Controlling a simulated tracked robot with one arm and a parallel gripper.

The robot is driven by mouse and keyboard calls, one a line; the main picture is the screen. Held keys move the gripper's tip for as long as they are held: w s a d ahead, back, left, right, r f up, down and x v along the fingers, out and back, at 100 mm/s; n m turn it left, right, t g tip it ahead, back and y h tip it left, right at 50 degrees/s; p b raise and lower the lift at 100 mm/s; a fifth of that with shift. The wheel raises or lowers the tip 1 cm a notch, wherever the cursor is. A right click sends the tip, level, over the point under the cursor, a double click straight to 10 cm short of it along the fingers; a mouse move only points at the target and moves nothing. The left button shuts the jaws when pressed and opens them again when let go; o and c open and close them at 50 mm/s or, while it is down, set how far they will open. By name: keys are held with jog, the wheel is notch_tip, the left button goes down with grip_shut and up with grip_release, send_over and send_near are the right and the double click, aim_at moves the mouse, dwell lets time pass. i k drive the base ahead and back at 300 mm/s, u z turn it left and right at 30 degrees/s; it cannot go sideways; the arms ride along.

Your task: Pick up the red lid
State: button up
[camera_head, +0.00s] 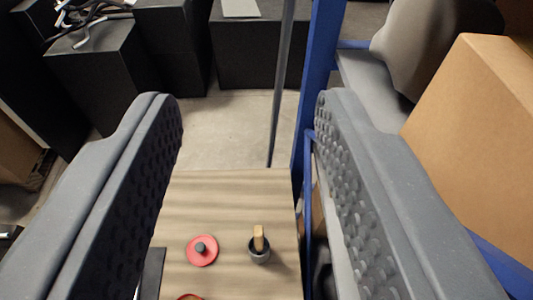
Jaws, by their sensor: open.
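The red lid (203,257) is a round red disc with a dark knob at its centre. It lies flat on a wood-grain table (230,190), left of the table's middle. My gripper (242,112) is open, with its two grey textured fingers far apart at the left and right of the picture. The lid shows between the fingers, low in the view, and neither finger visibly touches it. Nothing is held between the fingers.
A small dark cup (259,254) with a wooden piece in it stands right of the lid. A red rim (189,297) is cut off at the bottom edge. A blue post (316,90) and a cardboard box (480,150) stand at the right. Black boxes (105,75) stand behind.

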aim_at(202, 251)
jog(key=k, duration=0.5)
jog(key=u, duration=3)
jog(key=i, duration=0.6)
jog(key=z, duration=3)
